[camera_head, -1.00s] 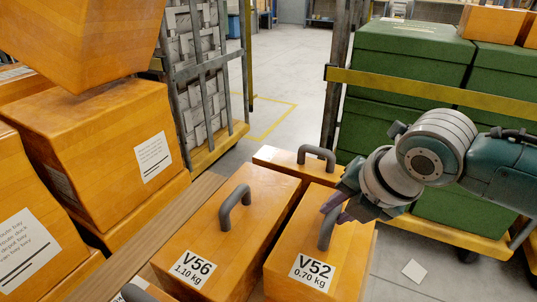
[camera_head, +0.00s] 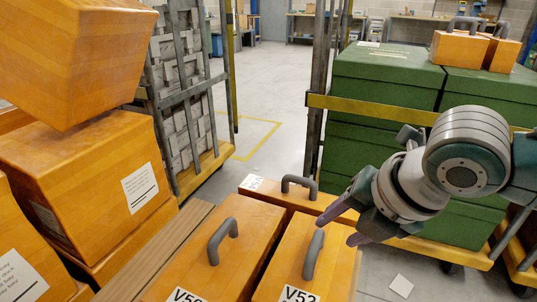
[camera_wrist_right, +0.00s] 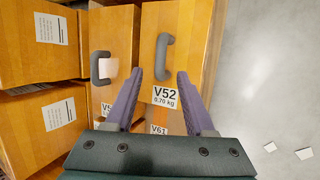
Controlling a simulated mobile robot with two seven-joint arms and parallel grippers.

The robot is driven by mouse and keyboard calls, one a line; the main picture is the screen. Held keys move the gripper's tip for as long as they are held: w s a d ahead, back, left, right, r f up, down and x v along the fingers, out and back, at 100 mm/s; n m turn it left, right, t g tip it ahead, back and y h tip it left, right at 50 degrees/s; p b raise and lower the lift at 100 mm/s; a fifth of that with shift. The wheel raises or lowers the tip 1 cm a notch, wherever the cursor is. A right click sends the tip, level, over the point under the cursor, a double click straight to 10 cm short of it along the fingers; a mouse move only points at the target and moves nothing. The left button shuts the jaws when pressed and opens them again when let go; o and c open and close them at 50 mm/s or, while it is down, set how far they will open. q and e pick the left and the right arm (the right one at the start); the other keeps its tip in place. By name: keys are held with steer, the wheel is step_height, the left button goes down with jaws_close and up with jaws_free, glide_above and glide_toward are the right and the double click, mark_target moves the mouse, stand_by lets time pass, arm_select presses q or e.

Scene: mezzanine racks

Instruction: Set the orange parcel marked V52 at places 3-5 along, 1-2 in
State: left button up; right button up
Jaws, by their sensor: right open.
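The orange parcel V52 (camera_head: 318,262) stands at the front of the head view with its grey handle (camera_head: 313,255) on top. Its label is cut off at the bottom edge there but reads V52, 0.70 kg in the right wrist view (camera_wrist_right: 164,95). My right gripper (camera_head: 338,228) is open and empty, its purple fingers close to the handle. In the right wrist view the fingertips (camera_wrist_right: 172,75) lie just short of the handle; whether they touch it I cannot tell. My left gripper is not in view.
Parcel V56 (camera_head: 225,245) stands close on the left, and another handled orange parcel (camera_head: 262,194) is behind. Larger orange boxes (camera_head: 85,165) are stacked at left. Green boxes (camera_head: 385,75) on a yellow-railed cart carry small orange parcels (camera_head: 459,48). Open floor lies between.

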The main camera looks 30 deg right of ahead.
steer(key=s+a+r+m+g, duration=0.1)
steer(key=s+a+r+m, duration=0.1)
steer(key=s+m, duration=0.6)
steer(key=s+a+r+m+g+p, duration=0.1)
steer(key=s+a+m, duration=0.3)
steer(key=s+m, duration=0.5)
steer(key=r+m, duration=0.1)
steer(key=m, duration=0.5)
steer(key=shift+a+m, duration=0.25)
steer(key=shift+m, duration=0.05)
steer(key=shift+s, duration=0.1)
